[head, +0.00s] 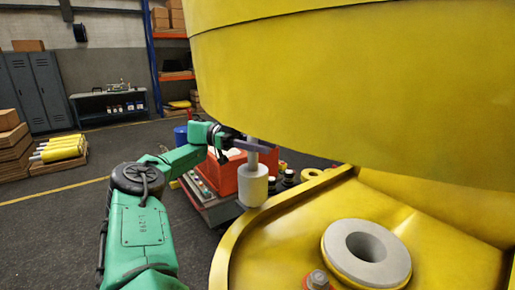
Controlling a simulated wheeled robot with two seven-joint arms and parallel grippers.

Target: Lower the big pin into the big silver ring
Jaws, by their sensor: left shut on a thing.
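My left gripper (252,146) is shut on the thin upper stem of the big pin (253,187). The pin is pale grey and hangs upright, with its thick cylinder below the fingers. The big silver ring (386,247) lies at the lower right, set in the yellow boom part, with its round dark hole facing up. The pin is well to the left of and beyond the ring in the picture, apart from it. My right gripper is not in view.
A large yellow body (350,85) overhangs the upper right. The yellow boom part (440,245) has a raised curved rim, and a bolt (318,279) stands beside the ring. A red machine or cart (226,176) is behind the pin. Open dark floor lies left.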

